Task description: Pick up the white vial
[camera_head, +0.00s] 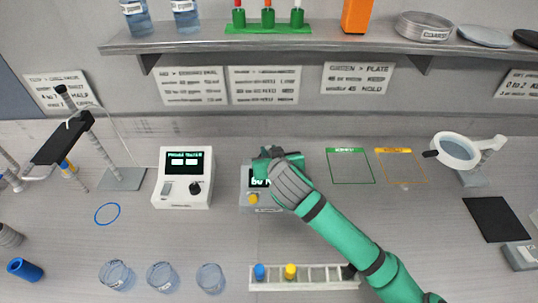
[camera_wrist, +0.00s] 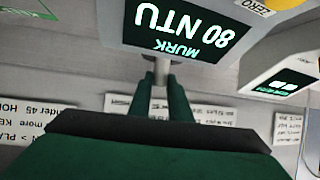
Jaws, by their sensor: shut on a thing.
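My gripper (camera_head: 268,160) is at the grey murk meter (camera_head: 247,199), in front of its upper part and hiding some of its display. In the wrist view my two green fingers (camera_wrist: 160,84) are shut on a narrow pale piece (camera_wrist: 159,92), which looks like the white vial; little of it shows. In that view the fingertips lie against the edge of the meter (camera_wrist: 120,22), whose display reads 80 NTU. I cannot tell whether the vial is inside the meter or just clear of it. In the head view the vial is hidden by my gripper.
A white meter (camera_head: 181,190) stands to the left. A rack (camera_head: 322,284) with blue-capped and yellow-capped vials lies at the front, beside several glass beakers (camera_head: 210,278). Green (camera_head: 350,167) and orange (camera_head: 401,166) outlined squares lie to the right. A shelf (camera_head: 330,40) runs above.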

